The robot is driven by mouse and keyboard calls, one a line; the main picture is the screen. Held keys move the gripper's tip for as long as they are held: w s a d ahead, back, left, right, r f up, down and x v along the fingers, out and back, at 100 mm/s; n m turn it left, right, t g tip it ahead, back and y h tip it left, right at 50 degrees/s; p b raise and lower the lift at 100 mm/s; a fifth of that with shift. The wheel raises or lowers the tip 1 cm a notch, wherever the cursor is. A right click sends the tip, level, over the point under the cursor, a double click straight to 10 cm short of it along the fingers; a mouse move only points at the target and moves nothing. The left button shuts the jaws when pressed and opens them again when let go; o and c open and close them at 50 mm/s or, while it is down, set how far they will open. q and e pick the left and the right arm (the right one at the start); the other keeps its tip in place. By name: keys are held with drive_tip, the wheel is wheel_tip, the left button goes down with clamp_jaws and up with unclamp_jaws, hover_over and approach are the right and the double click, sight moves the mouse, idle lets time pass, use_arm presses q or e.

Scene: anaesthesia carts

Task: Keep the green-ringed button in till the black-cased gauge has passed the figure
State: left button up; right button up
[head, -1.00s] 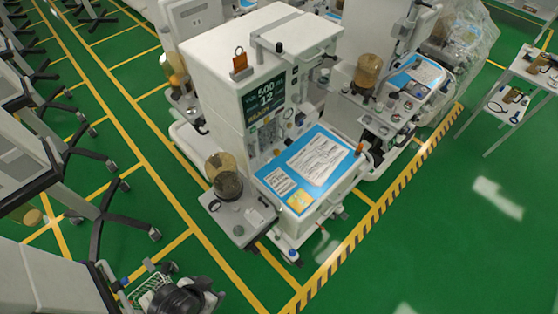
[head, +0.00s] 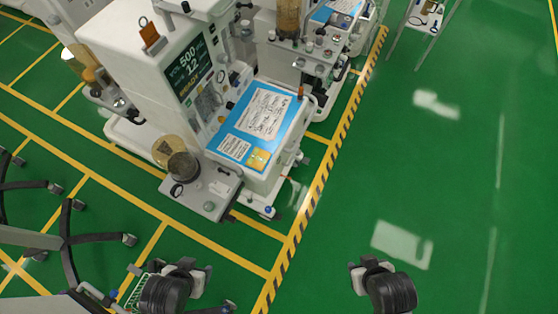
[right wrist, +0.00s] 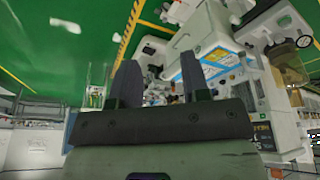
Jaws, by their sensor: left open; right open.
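The anaesthesia cart (head: 160,85) stands left of centre in the head view, its dark screen showing 500 and 12. Small knobs and round dials sit on the panel beside the screen. One small dark-rimmed dial (head: 234,79) may be the black-cased gauge; its needle and figures are too small to read. I cannot make out the green-ringed button. My left gripper (head: 181,268) is open and empty, low in the head view, in front of the cart. My right gripper (head: 370,266) is open over the floor to the right; its two fingers (right wrist: 158,80) show apart in the right wrist view.
The cart's blue-covered worktop (head: 235,128) holds printed sheets. A side shelf with an amber canister (head: 182,167) juts toward me. Another cart (head: 305,60) stands behind to the right. A wheeled stand (head: 66,230) is at left. Green floor (head: 440,180) is clear at right.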

drive_tip(key=shift+d, duration=0.1)
drive_tip(key=shift+c, duration=1.4)
clamp_jaws()
idle(0.4)
